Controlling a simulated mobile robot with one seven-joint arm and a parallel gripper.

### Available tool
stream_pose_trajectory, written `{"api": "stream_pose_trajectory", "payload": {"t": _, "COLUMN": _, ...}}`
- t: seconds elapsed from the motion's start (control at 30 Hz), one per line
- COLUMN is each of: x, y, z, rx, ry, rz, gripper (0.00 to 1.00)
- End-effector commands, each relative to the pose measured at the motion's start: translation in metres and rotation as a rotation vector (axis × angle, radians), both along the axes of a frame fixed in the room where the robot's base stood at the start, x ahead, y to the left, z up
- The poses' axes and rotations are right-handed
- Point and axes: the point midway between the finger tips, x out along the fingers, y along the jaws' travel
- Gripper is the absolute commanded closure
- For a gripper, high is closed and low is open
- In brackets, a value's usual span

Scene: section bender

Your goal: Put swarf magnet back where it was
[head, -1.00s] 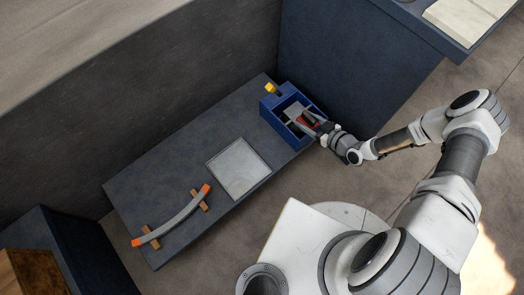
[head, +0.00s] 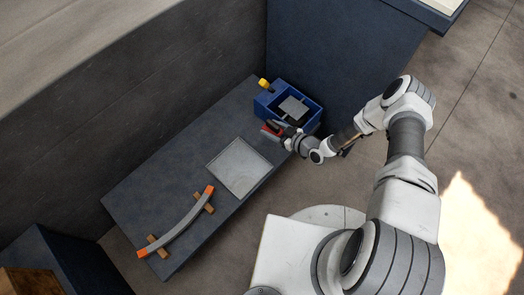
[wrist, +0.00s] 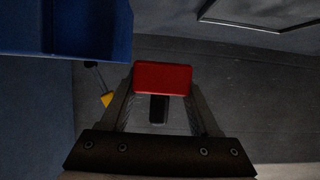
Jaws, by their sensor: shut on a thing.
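The swarf magnet, which I take to be the red block (head: 270,129), is between the fingers of my gripper (head: 278,127). In the wrist view the red block (wrist: 162,78) shows end-on between the two fingertips (wrist: 161,92). My gripper is shut on it, just outside the left front side of the blue divided bin (head: 316,121). The bin wall (wrist: 65,28) fills the top left of the wrist view. I cannot tell whether the block touches the bench (head: 150,200).
A grey plate (head: 294,107) lies in the bin. A yellow-tipped tool (head: 264,84) stands at the bin's far left corner. A pale square plate (head: 238,167) and a curved bar (head: 182,226) with orange ends on wooden blocks lie on the bench. A dark wall backs it.

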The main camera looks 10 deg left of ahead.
Motion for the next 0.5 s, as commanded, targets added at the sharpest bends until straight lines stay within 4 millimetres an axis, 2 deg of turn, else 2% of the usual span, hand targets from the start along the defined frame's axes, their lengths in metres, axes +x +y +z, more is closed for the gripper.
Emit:
{"api": "stream_pose_trajectory", "payload": {"t": 0.17, "x": 0.003, "y": 0.0, "z": -0.007, "rx": 0.001, "ry": -0.002, "rz": -0.01, "gripper": 1.0}}
{"api": "stream_pose_trajectory", "payload": {"t": 0.4, "x": 0.003, "y": 0.0, "z": -0.052, "rx": 0.001, "ry": 0.0, "rz": -0.012, "gripper": 1.0}}
{"api": "stream_pose_trajectory", "payload": {"t": 0.5, "x": 0.003, "y": 0.0, "z": -0.064, "rx": 0.002, "ry": -0.001, "rz": -0.011, "gripper": 1.0}}
